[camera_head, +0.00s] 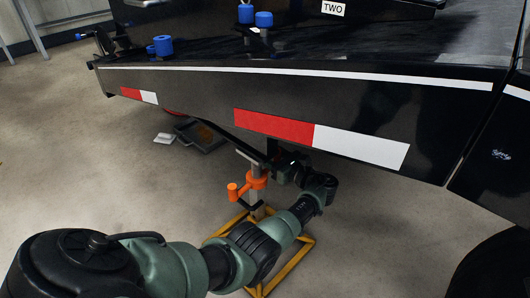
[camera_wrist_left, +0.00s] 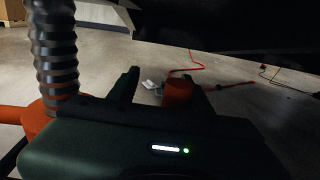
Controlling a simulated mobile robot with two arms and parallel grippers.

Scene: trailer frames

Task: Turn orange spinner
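The orange spinner (camera_head: 256,180) sits around an upright screw post under the trailer, with a knob sticking out to the left in the head view. In the left wrist view the orange hub (camera_wrist_left: 38,122) surrounds a grey ribbed post (camera_wrist_left: 54,50) at the left. My right gripper is not in view.
The black trailer (camera_head: 370,100) with a red-white strip overhangs the spinner closely. A yellow frame stand (camera_head: 295,262) is on the floor below. A dark tray (camera_head: 200,137) lies on the floor behind. Blue knobs (camera_head: 263,19) are on the trailer. Open floor lies at left.

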